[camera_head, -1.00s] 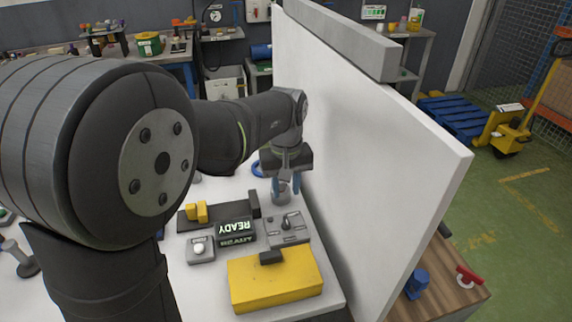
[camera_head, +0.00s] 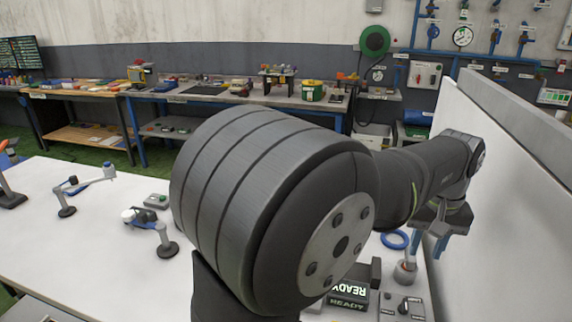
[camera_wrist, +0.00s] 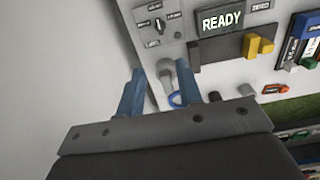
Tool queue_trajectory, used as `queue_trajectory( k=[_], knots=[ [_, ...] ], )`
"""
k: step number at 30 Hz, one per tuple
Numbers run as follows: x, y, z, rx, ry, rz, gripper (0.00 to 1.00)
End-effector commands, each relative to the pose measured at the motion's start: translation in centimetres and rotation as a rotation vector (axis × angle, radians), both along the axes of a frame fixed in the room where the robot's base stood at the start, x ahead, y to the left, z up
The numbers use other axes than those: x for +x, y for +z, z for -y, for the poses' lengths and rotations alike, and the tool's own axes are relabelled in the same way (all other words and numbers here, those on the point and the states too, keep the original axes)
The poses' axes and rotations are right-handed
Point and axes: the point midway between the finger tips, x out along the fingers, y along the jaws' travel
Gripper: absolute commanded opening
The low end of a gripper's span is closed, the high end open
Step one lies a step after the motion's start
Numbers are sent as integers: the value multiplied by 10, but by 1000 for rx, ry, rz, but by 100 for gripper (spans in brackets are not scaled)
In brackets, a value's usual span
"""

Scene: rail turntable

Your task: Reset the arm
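My gripper (camera_head: 431,245) hangs over the right end of the white table, close to the white wall panel. In the wrist view its two blue fingers (camera_wrist: 160,92) stand apart with nothing held between them. A grey upright post (camera_head: 405,273) stands on the table below and left of the fingers in the head view. In the wrist view the post (camera_wrist: 168,72) shows beyond the fingertips, apart from them. My dark arm covers the middle of the head view and hides part of the table.
A display reading READY (camera_head: 347,291) and a grey switch box (camera_head: 402,306) lie near the post. A blue ring (camera_head: 395,240) lies behind it. A tall white panel (camera_head: 500,215) bounds the right side. Small lamp-like stands (camera_head: 165,240) occupy the left of the table.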

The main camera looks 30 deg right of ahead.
Motion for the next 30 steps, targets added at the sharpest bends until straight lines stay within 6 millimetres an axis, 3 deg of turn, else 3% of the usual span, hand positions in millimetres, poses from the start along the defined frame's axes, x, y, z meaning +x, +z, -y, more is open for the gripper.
queue_trajectory(
  k=[5,11,30],
  knots=[
    [0,-2,0,1,0,0,33],
    [0,-25,0,4,0,-1,33],
    [0,-148,-1,4,0,-1,33]
  ],
)
